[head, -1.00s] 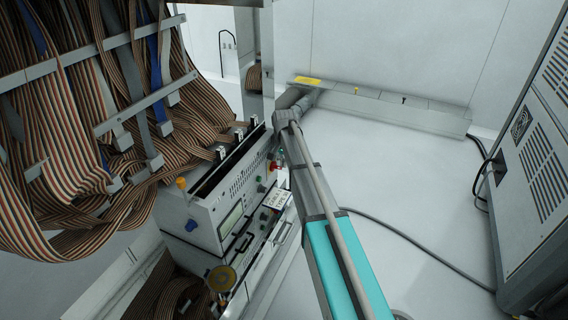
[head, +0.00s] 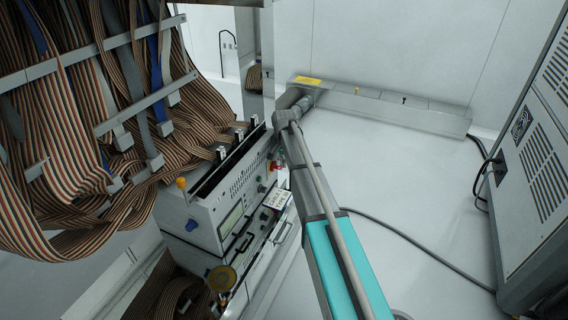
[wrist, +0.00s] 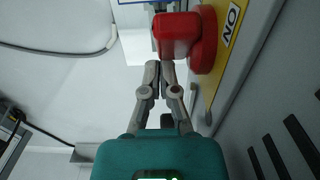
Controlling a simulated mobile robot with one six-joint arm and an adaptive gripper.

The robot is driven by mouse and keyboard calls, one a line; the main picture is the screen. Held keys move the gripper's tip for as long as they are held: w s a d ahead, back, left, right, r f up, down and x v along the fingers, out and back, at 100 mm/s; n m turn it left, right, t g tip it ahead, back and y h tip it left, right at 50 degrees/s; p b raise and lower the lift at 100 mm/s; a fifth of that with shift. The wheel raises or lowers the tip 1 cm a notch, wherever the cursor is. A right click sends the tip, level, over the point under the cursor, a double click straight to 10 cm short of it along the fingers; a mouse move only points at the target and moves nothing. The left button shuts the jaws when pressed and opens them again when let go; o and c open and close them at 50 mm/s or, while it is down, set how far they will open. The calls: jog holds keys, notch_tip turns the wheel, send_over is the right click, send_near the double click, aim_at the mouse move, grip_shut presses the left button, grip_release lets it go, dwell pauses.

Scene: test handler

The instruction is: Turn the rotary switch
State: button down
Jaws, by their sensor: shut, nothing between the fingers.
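The rotary switch is a red knob (wrist: 178,35) on a yellow plate (wrist: 236,45) marked ON, at the top of the wrist view. The knob's block-shaped handle sticks out to the left from its round base. My gripper (wrist: 165,64) is shut and empty. Its fingertips are just below the handle in the picture; I cannot tell whether they touch it. In the head view a red part (head: 274,166) shows on the front of the grey test unit, close beside my arm. My gripper cannot be made out there.
The test unit (head: 205,210) has a blue knob, a small screen and handles. Striped ribbon cables (head: 70,140) hang over it at left. A vented cabinet (head: 535,170) stands at right. A cable (head: 400,235) lies across the otherwise clear pale floor. Dark slots (wrist: 270,155) mark the panel below the switch.

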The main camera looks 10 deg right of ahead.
jog(key=shift+r, duration=0.1)
jog(key=w+d+r+p, duration=0.5)
jog(key=w+r+p, duration=0.2)
jog(key=r+p, duration=0.3)
jog(key=shift+w+d, duration=0.3)
jog(key=shift+w, duration=0.05)
dwell(0.5)
dwell(0.5)
jog(key=s+r+n+y+p, duration=0.2)
jog(key=s+r+n+y, duration=0.1)
jog(key=n, duration=1.5)
jog(key=shift+s+a+r+y, duration=0.15)
jog(key=shift+s+a+y, duration=0.2)
jog(key=shift+s+y, duration=0.65)
jog(key=shift+s+a+f, duration=0.1)
jog(key=shift+f, duration=0.1)
